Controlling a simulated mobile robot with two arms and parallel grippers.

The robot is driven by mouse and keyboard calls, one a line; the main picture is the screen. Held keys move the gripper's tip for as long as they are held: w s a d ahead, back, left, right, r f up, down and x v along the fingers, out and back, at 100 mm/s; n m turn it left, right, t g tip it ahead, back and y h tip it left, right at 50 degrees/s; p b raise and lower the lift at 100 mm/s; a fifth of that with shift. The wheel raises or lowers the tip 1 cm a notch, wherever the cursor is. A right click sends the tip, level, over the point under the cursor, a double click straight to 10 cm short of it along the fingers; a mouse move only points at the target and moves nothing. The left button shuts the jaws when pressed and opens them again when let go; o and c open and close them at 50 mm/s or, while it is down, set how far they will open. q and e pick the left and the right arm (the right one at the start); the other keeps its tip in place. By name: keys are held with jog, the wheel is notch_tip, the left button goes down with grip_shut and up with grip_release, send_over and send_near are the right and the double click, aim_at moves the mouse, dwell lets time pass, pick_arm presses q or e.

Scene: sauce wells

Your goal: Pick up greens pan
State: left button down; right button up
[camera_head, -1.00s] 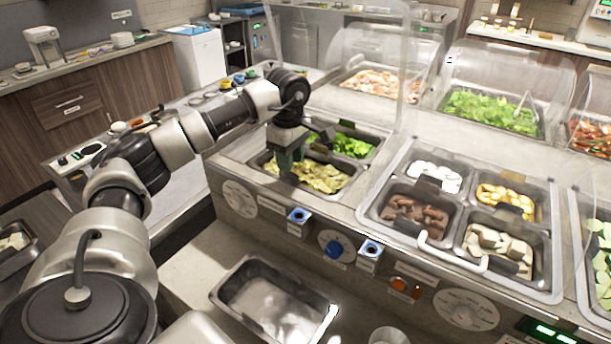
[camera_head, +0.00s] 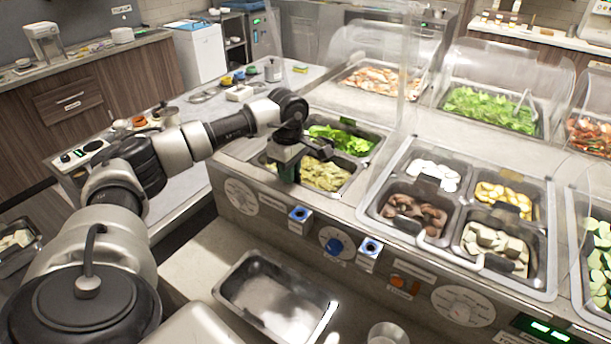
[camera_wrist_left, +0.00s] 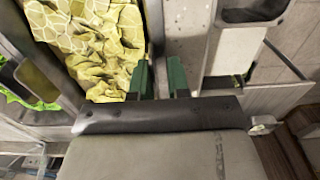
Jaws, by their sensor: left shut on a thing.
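The greens pan (camera_head: 349,180) holds crumpled yellow-green leaves and sits in the counter well at centre. Its leaves fill the upper left of the left wrist view, beside its metal rim (camera_wrist_left: 155,30). My left gripper (camera_head: 289,172) is at the pan's left side, pointing down. In the left wrist view its green fingers (camera_wrist_left: 160,80) stand a little apart, one on each side of the rim, shut on it. The gripper hides part of the pan in the head view. My right gripper is not in view.
A bright green lettuce section (camera_head: 340,138) lies just behind the greens pan. A four-part food unit (camera_head: 455,215) stands to the right beside a clear guard. An empty metal tray (camera_head: 232,292) lies on the lower counter. Cups and small items are on the left counter.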

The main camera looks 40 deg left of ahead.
pick_arm(q)
jog(key=shift+w+r, duration=0.1)
jog(key=shift+r, duration=0.1)
notch_tip(320, 180, up, 10)
jog(key=b, duration=0.2)
jog(key=shift+f, duration=0.15)
dwell(0.4)
